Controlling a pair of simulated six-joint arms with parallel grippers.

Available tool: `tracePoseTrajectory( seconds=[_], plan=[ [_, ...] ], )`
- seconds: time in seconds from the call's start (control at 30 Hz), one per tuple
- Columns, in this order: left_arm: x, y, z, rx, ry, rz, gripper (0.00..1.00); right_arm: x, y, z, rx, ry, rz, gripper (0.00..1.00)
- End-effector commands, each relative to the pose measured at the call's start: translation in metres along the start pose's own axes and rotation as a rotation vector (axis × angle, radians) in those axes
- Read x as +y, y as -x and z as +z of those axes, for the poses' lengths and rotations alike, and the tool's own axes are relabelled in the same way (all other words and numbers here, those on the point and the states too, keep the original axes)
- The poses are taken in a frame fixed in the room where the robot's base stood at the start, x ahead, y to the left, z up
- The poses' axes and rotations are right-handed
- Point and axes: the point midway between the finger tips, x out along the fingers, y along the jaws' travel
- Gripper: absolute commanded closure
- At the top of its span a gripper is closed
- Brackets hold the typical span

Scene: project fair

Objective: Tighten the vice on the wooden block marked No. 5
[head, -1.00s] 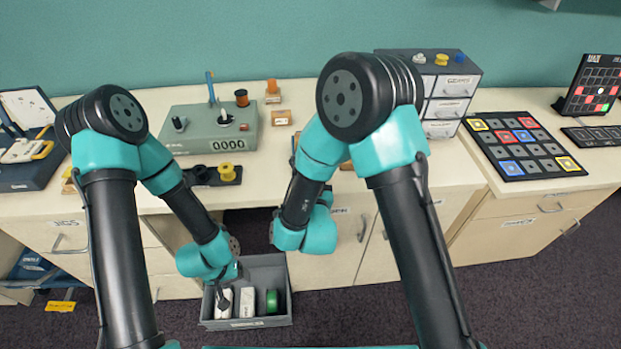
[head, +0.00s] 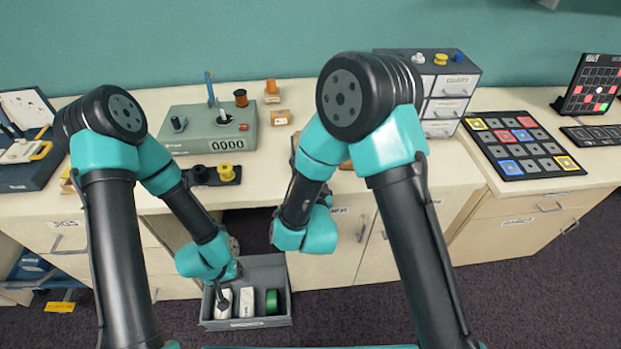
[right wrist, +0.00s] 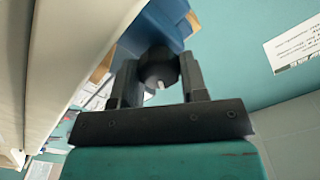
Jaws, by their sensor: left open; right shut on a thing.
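In the right wrist view my right gripper (right wrist: 160,78) is shut on a dark round knob (right wrist: 158,66) with a small pale pin. A blue body (right wrist: 160,24), probably the vice, is just beyond the knob, with tan wood edges beside it. In the head view my right arm hides most of this spot, and only a bit of tan wood (head: 346,165) shows beside it. No number 5 can be read. My left gripper (head: 222,296) is open, low over the grey bin in front of the counter.
The grey bin (head: 247,324) holds white pieces and a green roll (head: 272,301). A grey-green counter box (head: 190,142) reading 0000 stands on the counter, with small wooden blocks (head: 280,117) to its right. A drawer unit (head: 440,106) and a button board (head: 524,150) are farther right.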

Motion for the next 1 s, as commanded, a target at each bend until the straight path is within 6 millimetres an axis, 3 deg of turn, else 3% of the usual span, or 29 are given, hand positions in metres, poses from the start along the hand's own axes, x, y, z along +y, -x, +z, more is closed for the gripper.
tracePoseTrajectory(
  seconds=[0.1, 0.13, 0.37, 0.77, 1.0],
  plan=[
    [0.0, 0.0, 0.0, 0.0, 0.0, 0.0, 0.35, 0.0, 0.0, 0.0, -0.001, 0.001, 0.0, 0.83],
    [0.0, 0.0, 0.0, 0.0, 0.0, 0.0, 0.35, 0.0, 0.0, 0.0, -0.001, 0.001, 0.0, 0.58],
    [0.0, 0.0, 0.0, 0.0, 0.0, 0.0, 0.35, 0.0, 0.0, 0.0, 0.0, 0.001, 0.0, 0.36],
    [0.0, 0.0, 0.0, 0.0, 0.0, 0.0, 0.35, -0.002, 0.006, 0.002, -0.004, 0.002, -0.003, 0.35],
    [0.0, 0.0, 0.0, 0.0, 0.0, 0.0, 0.35, -0.009, 0.037, 0.007, -0.015, 0.004, -0.018, 0.35]
  ],
)
